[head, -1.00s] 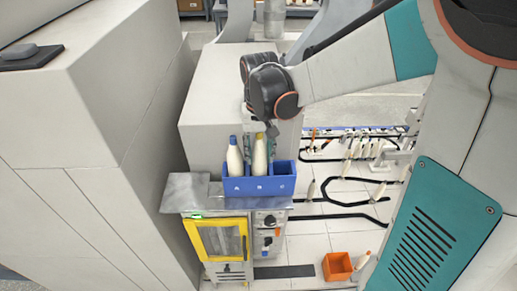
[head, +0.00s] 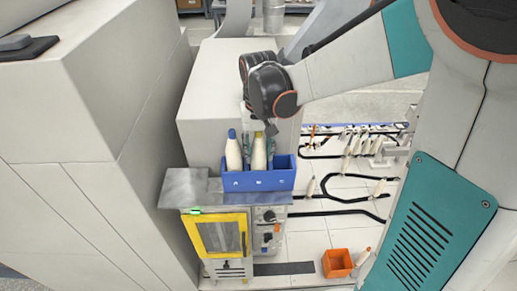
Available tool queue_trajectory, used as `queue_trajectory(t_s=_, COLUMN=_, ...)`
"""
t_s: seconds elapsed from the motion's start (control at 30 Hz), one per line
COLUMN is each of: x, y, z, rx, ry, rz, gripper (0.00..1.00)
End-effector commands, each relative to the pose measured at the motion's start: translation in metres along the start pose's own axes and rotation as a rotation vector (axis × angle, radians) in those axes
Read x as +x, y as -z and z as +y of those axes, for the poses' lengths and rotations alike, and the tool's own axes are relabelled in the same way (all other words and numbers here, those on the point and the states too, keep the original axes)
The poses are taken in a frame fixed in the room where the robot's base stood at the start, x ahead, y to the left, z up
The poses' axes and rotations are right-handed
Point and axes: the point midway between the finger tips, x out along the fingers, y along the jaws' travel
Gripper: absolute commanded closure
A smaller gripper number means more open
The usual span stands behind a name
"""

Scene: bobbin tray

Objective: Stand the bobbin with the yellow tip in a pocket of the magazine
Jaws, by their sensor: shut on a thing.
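The blue magazine (head: 257,182) with lettered pockets sits on a metal-topped cabinet in the middle of the head view. A cream bobbin with a blue tip (head: 233,154) stands in its left pocket. The bobbin with the yellow tip (head: 259,155) is upright at the middle pocket, its lower end hidden behind the magazine's front wall. My gripper (head: 259,131) is above the magazine, shut on the top of the yellow-tipped bobbin. I cannot tell whether the bobbin touches the pocket floor. The right pocket looks empty.
A tall grey box stands behind the magazine. A large grey machine housing (head: 80,130) is close on the left. The metal top (head: 185,188) is bare left of the magazine. An orange bin (head: 337,263) and several bobbins on black tracks are at the right.

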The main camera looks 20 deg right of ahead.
Motion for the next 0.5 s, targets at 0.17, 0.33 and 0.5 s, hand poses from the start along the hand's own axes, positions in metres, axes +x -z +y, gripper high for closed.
queue_trajectory(t_s=0.17, x=-0.0001, y=0.0000, z=0.0000, rx=0.000, ry=0.000, rz=0.000, gripper=0.45)
queue_trajectory(t_s=0.33, x=0.0000, y=-0.0001, z=0.0000, rx=0.000, ry=0.000, rz=0.000, gripper=0.38)
queue_trajectory(t_s=0.5, x=-0.0001, y=0.0000, z=0.0000, rx=0.000, ry=0.000, rz=0.000, gripper=0.38)
